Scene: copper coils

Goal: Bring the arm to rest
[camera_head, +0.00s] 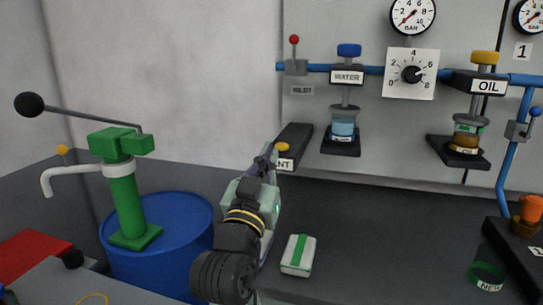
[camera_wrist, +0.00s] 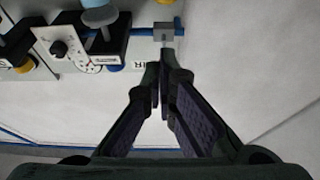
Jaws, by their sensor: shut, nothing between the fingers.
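My gripper (camera_head: 268,156) is raised in the middle of the head view, in front of the wall and above the dark bench. In the wrist view its two fingers (camera_wrist: 163,85) come together at the tips with nothing between them. The wrist picture is turned over, with the wall fittings at its top. In the head view my arm and gripper partly cover a black block with a label (camera_head: 284,163), of which only the end of the word shows.
A blue drum (camera_head: 175,225) with a green hand pump (camera_head: 125,200) stands left. A white and green box (camera_head: 298,255) lies on the bench, right of my arm. The WATER valve (camera_head: 347,77), a dial (camera_head: 411,74) and the OIL valve (camera_head: 487,85) are on the wall.

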